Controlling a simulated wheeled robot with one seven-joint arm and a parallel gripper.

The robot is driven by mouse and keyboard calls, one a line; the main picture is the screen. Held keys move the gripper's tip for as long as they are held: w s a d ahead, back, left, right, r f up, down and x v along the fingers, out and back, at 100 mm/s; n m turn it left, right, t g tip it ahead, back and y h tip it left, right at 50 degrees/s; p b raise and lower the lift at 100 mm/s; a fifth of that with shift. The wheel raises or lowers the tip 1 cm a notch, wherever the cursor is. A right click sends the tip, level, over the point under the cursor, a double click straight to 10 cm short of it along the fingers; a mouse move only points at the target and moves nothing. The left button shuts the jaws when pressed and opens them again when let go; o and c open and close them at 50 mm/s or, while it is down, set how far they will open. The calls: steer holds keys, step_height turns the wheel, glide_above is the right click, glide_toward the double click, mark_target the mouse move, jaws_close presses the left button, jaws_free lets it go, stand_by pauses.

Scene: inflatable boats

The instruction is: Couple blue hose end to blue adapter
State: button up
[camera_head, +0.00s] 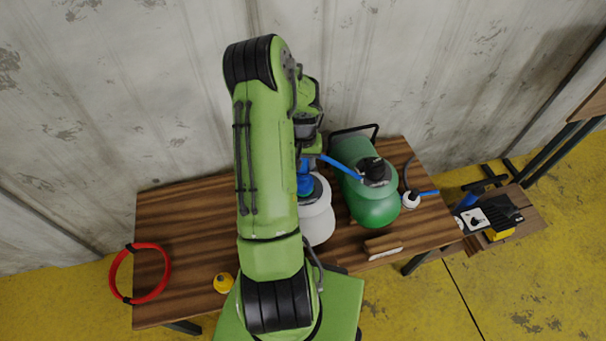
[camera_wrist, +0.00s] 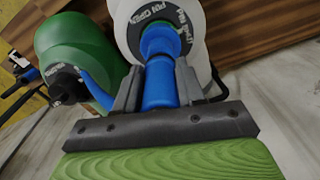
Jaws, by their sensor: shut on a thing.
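My gripper (camera_wrist: 158,82) is shut on the blue hose end (camera_wrist: 159,97), with one grey finger on each side of it. The blue adapter (camera_wrist: 165,38) sits in the dark lettered collar on top of the white tank (camera_wrist: 126,20). The hose end is lined up with the adapter and seems to meet it; I cannot tell whether they are joined. In the head view, the adapter (camera_head: 305,185) shows beside my arm, which hides most of the gripper. The blue hose (camera_head: 341,167) runs to the black cap of the green tank (camera_head: 372,208).
The tanks stand on a wooden table (camera_head: 180,215) against a metal wall. A red ring (camera_head: 165,276) hangs over its left edge, and a yellow object (camera_head: 223,283) lies near the front. A white fitting (camera_head: 411,200) lies right of the green tank. The table's left part is mostly clear.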

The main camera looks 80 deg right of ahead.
steer(key=shift+f+b, duration=0.95)
steer(key=shift+f, duration=0.05)
stand_by(0.5)
steer(key=o, duration=1.1)
steer(key=shift+r, duration=0.15)
